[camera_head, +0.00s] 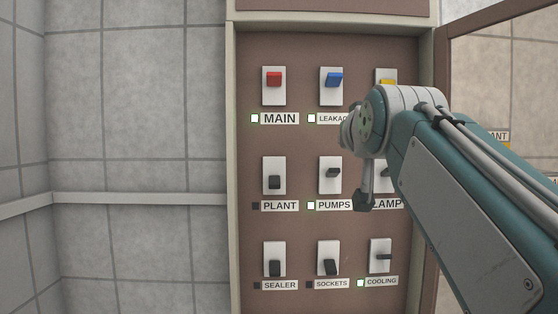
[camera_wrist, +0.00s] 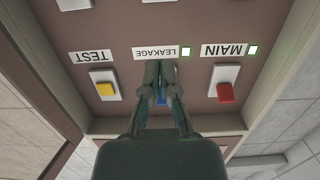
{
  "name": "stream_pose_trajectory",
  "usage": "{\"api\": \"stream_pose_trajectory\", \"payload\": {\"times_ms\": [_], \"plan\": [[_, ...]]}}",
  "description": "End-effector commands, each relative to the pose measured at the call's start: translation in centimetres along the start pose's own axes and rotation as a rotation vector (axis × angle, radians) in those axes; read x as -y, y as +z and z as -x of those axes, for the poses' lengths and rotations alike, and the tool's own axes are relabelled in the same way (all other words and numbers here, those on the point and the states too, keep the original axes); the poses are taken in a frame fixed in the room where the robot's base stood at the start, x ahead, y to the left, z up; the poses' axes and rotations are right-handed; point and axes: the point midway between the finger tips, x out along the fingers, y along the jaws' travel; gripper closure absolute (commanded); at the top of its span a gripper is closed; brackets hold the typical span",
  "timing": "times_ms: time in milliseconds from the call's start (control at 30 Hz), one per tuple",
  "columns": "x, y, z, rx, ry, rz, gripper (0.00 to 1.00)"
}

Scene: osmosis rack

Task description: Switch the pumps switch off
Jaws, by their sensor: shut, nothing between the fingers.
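The pumps switch (camera_head: 333,173) is a dark lever on a white plate in the middle row of the panel. Its lever sits near mid-plate, higher than the plant lever, and the green light (camera_head: 311,205) beside the PUMPS label (camera_head: 334,205) is lit. My gripper (camera_head: 362,201) is shut and empty, pointing down just right of the pumps plate and apart from the lever in the picture. In the upside-down wrist view, the closed fingers (camera_wrist: 158,66) overlap the blue leakage switch (camera_wrist: 161,97). The pumps switch is not visible there.
The red main switch (camera_head: 274,79) and blue leakage switch are above. Plant (camera_head: 274,181), sealer (camera_head: 274,267), sockets (camera_head: 330,267) and cooling (camera_head: 383,257) surround the pumps switch. My arm partly hides the lamp switch. An open cabinet door (camera_head: 442,60) stands at right.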

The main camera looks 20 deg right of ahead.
Motion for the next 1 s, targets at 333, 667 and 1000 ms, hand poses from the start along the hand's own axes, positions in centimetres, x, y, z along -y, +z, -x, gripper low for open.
{"api": "stream_pose_trajectory", "payload": {"times_ms": [333,667,1000], "plan": [[0.0,0.0,-0.2,0.0,0.0,0.0,1.0],[0.0,0.1,-5.0,0.003,0.0,0.0,1.0],[0.0,0.1,-9.7,0.002,-0.001,0.0,1.0]]}}
